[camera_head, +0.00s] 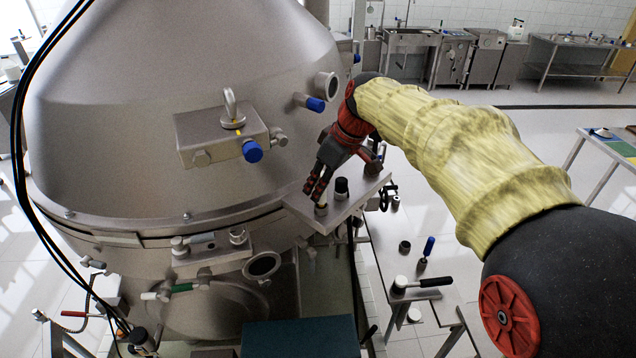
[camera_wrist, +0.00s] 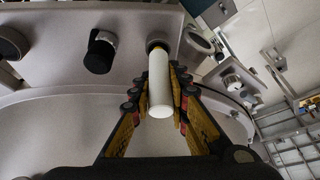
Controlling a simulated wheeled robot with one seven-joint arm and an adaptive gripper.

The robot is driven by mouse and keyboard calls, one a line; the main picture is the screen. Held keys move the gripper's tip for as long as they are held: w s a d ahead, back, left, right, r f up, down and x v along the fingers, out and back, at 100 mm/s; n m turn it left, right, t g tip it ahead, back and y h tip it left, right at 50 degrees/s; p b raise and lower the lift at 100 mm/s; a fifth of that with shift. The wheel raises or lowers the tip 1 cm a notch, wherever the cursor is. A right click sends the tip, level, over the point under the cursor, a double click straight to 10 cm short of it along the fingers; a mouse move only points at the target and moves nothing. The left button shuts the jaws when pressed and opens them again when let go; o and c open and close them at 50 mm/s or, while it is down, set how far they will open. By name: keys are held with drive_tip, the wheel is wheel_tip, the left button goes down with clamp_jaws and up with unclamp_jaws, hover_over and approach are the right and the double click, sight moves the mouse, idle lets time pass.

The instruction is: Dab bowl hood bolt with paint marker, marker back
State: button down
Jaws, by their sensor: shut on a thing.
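My gripper (camera_head: 318,192) is over the small grey shelf (camera_head: 318,222) on the separator's right side. In the wrist view its fingers (camera_wrist: 160,95) are shut on a white cylindrical marker (camera_wrist: 160,85). The marker's far end is at a dark round holder (camera_wrist: 157,46) on the shelf; I cannot tell whether it sits inside. The bowl hood (camera_head: 110,110) is the large grey cone at left. Small bolts (camera_head: 186,215) show along its lower rim.
A black-topped cylinder (camera_head: 341,188) stands on the shelf beside my gripper; it also shows in the wrist view (camera_wrist: 100,52). Blue-capped fittings (camera_head: 252,151) stick out of the hood side. A side table (camera_head: 385,265) with tools is at lower right. Open floor lies beyond.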

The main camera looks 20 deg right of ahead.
drive_tip(key=shift+s, duration=0.15)
drive_tip(key=shift+f+b, duration=0.35)
drive_tip(key=shift+b, duration=0.1)
drive_tip(key=c, duration=2)
unclamp_jaws()
drive_tip(key=shift+w, duration=0.25)
drive_tip(key=shift+o, duration=1.4)
drive_tip(key=shift+s+r, duration=0.15)
drive_tip(key=shift+s, duration=0.1)
drive_tip(key=shift+o, duration=0.4)
drive_tip(key=shift+w, duration=0.15)
drive_tip(key=a+p+v, duration=0.1)
drive_tip(key=p+v, duration=0.2)
drive_tip(key=v, duration=1.2)
drive_tip(key=shift+w+r, duration=0.3)
drive_tip(key=shift+r, duration=0.2)
